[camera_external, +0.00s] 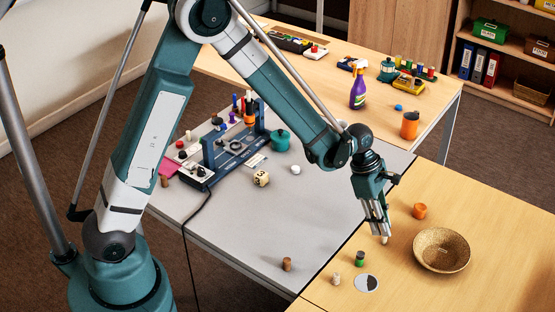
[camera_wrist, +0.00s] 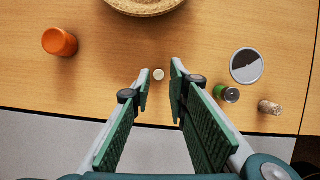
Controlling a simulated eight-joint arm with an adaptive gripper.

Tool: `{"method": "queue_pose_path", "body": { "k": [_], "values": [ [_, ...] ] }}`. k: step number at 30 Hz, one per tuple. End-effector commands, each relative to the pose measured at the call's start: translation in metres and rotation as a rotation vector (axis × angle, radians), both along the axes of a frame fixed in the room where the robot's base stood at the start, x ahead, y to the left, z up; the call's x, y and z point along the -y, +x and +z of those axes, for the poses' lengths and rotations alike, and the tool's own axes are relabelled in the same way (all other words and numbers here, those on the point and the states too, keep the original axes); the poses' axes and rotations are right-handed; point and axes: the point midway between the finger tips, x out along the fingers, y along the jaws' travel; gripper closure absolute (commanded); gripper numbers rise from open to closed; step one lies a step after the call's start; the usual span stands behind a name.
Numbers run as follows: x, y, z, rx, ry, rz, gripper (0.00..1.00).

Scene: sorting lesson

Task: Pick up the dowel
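A small pale upright piece with a round top, which looks like the dowel (camera_wrist: 158,75), stands on the wooden table. In the wrist view it lies in line with the gap between my fingertips, with wood showing on both sides. In the external view only its pale lower part (camera_external: 385,241) shows, just under my fingertips. My gripper (camera_external: 378,222) points down above it. In the wrist view my gripper (camera_wrist: 160,78) is open, its two green-padded fingers apart and nothing held. I cannot tell how far the fingertips are above the piece.
A woven basket (camera_external: 441,250) and an orange cup (camera_external: 420,211) stand nearby. A green cylinder (camera_external: 360,258), a speckled pale cylinder (camera_external: 336,279) and a dark-and-white disc (camera_external: 367,283) lie to one side. A brown cork-like cylinder (camera_external: 287,264) stands on the grey table.

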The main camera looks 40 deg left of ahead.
Motion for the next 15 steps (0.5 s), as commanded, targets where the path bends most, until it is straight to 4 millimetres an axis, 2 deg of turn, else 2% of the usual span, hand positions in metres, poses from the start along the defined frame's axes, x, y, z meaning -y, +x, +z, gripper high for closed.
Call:
{"method": "queue_pose_path", "body": {
  "k": [9,15],
  "values": [
    [0.012,0.003,-0.033,0.0,0.0,0.0,0.82],
    [0.015,0.003,-0.039,0.0,0.0,0.0,0.82]
  ]
}}
